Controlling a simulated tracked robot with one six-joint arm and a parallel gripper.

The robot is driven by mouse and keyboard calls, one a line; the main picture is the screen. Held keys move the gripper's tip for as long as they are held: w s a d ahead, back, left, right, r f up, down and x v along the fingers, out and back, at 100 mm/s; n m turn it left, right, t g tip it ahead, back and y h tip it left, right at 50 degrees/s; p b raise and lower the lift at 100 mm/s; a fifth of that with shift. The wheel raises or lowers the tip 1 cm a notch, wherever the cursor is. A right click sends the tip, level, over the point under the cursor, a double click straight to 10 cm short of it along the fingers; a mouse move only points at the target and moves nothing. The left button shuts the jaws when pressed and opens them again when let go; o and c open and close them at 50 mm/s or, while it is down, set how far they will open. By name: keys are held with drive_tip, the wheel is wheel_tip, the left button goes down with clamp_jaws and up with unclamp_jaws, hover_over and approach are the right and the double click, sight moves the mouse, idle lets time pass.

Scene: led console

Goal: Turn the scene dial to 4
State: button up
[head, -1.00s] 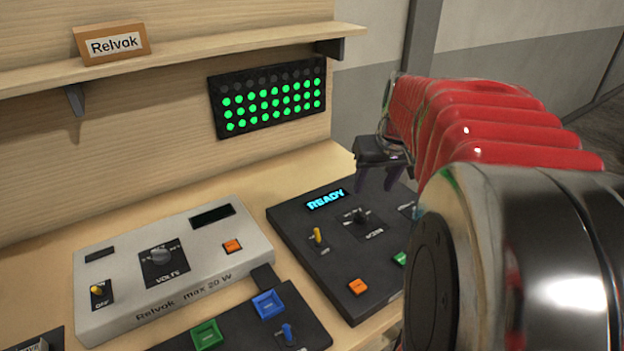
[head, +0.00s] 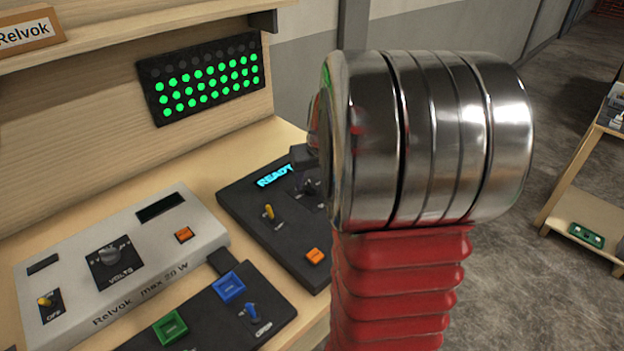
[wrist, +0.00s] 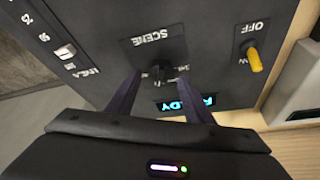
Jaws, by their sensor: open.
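The scene dial is a black knob (wrist: 159,72) on the dark console (wrist: 100,20), under the label SCENE in the wrist view. In the head view the dial (head: 309,187) shows just left of my arm. My gripper (wrist: 160,78) is open, one dark finger on either side of the knob. I cannot tell whether the fingers touch it. The number that the dial points to cannot be read. The console display (head: 275,175) reads READY. In the head view my arm hides most of the gripper and the console's right part.
A yellow toggle (wrist: 254,60) and an orange button (head: 315,256) are on the same console. A grey Relvok box (head: 70,260) with a volts knob stands to the left. A dark panel (head: 205,308) with green and blue buttons lies in front. A lit green LED board (head: 205,80) hangs behind.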

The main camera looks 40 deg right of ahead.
drive_tip(key=shift+w+f, duration=0.2)
drive_tip(key=shift+f, duration=0.25)
drive_tip(key=shift+c, duration=0.6)
